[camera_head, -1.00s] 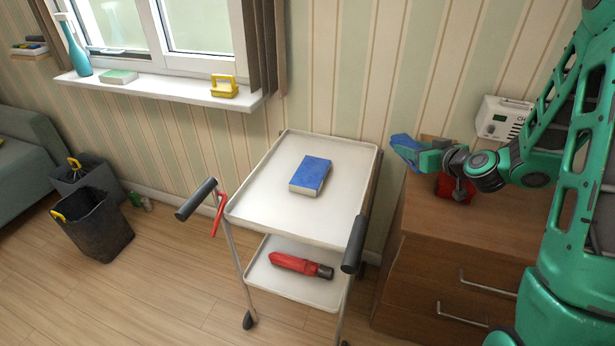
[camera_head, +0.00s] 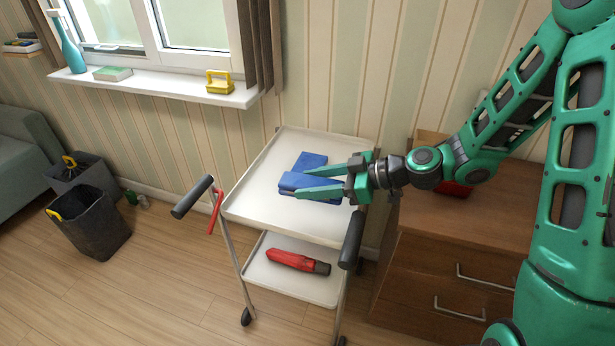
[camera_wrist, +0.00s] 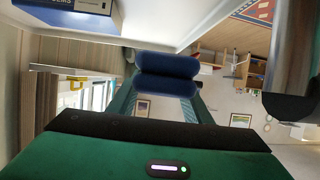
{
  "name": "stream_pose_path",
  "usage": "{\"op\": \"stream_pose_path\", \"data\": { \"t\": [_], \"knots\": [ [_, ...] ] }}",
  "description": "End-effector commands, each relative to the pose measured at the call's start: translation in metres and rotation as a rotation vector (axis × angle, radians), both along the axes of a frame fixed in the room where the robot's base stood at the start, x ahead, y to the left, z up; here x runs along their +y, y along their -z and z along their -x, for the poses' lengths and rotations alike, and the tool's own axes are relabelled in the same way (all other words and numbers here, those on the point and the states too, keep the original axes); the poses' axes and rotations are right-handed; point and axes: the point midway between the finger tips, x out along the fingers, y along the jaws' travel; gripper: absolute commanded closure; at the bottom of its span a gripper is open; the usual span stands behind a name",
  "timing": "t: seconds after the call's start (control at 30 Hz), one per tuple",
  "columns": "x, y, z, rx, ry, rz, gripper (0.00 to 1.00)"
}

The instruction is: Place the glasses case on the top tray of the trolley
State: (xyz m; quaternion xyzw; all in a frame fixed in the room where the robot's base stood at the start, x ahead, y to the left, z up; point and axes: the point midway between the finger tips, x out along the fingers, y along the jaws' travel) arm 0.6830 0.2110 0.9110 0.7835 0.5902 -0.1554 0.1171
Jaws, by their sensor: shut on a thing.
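The glasses case (camera_head: 291,181) is dark blue with rounded ends. My gripper (camera_head: 304,183) is shut on it and holds it over the top tray (camera_head: 258,203) of the white trolley. In the wrist view the case (camera_wrist: 167,66) lies crosswise between my fingers. The tray surface (camera_wrist: 165,18) shows at the upper edge of that view, apart from the case in the picture. Whether the underside of the case touches the tray cannot be told.
A red flashlight (camera_head: 292,260) lies on the lower tray. A wooden dresser (camera_head: 450,225) stands to the right. The tray's near part is clear.

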Motion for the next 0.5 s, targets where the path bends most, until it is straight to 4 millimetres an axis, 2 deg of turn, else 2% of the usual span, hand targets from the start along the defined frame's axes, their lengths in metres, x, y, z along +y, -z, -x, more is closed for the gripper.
{"op": "stream_pose_path", "data": {
  "t": [0.03,0.1,0.27,0.37,0.5],
  "knots": [
    [0.013,-0.005,0.016,-0.003,-0.072,-0.001,0.79],
    [0.027,-0.011,0.036,-0.002,-0.161,-0.001,0.79],
    [0.045,-0.019,0.066,-0.001,-0.29,-0.001,0.79],
    [0.047,-0.019,0.07,0.0,-0.322,0.0,0.79],
    [0.039,-0.008,0.055,0.002,-0.328,-0.002,0.79]
  ]
}}
